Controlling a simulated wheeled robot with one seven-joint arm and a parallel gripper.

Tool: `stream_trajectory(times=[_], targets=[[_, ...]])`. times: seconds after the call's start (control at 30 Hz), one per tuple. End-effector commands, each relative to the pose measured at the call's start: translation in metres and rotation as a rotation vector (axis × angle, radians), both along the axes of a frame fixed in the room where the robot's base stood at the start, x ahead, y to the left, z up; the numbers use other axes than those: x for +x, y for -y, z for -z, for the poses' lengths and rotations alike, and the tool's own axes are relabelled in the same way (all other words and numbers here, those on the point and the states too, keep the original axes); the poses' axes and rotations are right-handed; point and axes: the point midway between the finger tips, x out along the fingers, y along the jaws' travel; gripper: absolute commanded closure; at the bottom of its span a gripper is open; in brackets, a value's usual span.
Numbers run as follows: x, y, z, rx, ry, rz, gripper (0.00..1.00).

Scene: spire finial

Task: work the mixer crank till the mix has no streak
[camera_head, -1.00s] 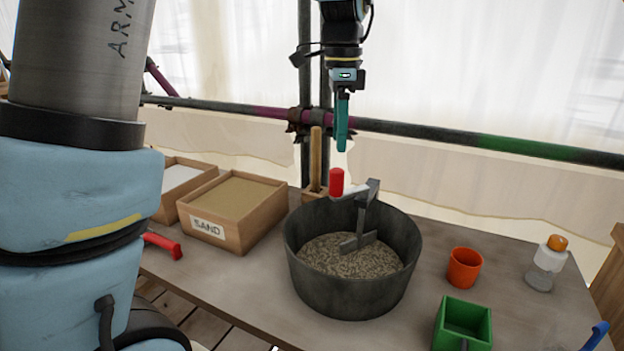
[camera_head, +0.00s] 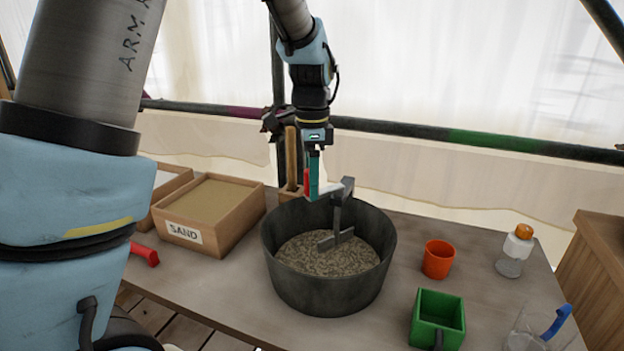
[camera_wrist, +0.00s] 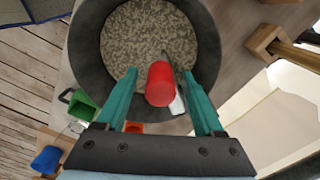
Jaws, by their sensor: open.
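The mixer tub (camera_head: 286,283) is a dark round tub on the table. It holds a speckled grey-brown mix (camera_head: 322,257) with mottled light and dark patches. A crank (camera_head: 338,211) with a paddle stands in it. The crank's red handle (camera_head: 307,183) is upright at the tub's back-left side, partly hidden by my gripper (camera_head: 313,194). In the wrist view my gripper (camera_wrist: 160,88) has its two teal fingers apart, one on each side of the red handle (camera_wrist: 160,84). A gap shows on both sides of the handle.
A sand box (camera_head: 215,208) stands left of the tub, with another box beyond it. An orange cup (camera_head: 438,260), a green box (camera_head: 437,318) and a capped bottle (camera_head: 516,250) stand to the right. A dark scaffold rail (camera_head: 420,136) runs behind the table.

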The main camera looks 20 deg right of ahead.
Motion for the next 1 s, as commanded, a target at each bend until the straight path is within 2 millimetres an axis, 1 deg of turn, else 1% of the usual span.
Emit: stream_trajectory(times=[0.03,0.07,0.63,1.0], targets=[[0.0,0.0,-0.0001,0.0,0.0,0.0,0.32],[0.0,0.0,-0.0002,0.0,0.0,0.0,0.35],[0.0001,0.0,-0.0005,0.0,0.0,0.0,0.99],[0.0001,-0.0001,-0.0006,0.0,0.0,0.0,1.0]])
